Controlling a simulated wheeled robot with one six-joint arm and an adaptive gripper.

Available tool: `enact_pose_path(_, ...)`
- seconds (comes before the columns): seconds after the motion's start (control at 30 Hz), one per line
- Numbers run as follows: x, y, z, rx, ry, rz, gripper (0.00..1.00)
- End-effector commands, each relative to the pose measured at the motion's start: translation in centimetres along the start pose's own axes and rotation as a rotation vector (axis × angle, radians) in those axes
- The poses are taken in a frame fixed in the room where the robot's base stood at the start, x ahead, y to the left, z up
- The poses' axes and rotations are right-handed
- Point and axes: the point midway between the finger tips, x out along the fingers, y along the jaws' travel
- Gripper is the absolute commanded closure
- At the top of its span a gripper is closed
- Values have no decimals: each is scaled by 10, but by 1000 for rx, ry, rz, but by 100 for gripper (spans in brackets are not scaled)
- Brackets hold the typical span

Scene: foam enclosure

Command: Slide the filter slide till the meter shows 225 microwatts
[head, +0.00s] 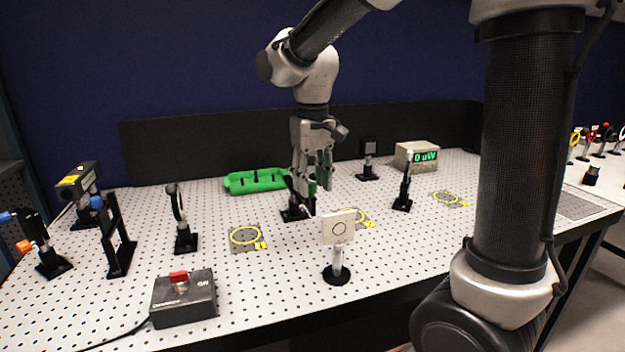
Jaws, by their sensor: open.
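The meter (416,155) is a beige box at the back right, and its green display reads 0 uW. My gripper (313,188) points down over the middle of the table, with its fingers apart. A black-based mount (297,213) stands at the fingers and is largely hidden by them. It may carry the filter slide, but I cannot make the slide out clearly. I cannot tell whether the fingers touch this mount.
A green tray (240,184) lies behind the gripper at left. A white target card (338,228) on a post stands in front. A switch box (184,299) with a red switch is at front left. Several black optic mounts (183,236) and yellow-ringed floor marks (247,238) dot the perforated table.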

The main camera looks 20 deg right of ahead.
Motion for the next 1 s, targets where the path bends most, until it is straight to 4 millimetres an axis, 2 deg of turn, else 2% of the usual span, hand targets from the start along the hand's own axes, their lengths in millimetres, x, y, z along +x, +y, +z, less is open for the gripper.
enact_pose_path(0.2,1,0,0,0,0,0,59)
enact_pose_path(0.27,0,0,0,0,0,0,68)
enact_pose_path(0.43,0,0,0,0,0,0,99)
enact_pose_path(0.63,0,0,-1,0,0,0,100)
enact_pose_path(0.83,0,4,-19,1,0,0,100)
enact_pose_path(1.0,0,4,-20,0,1,0,100)
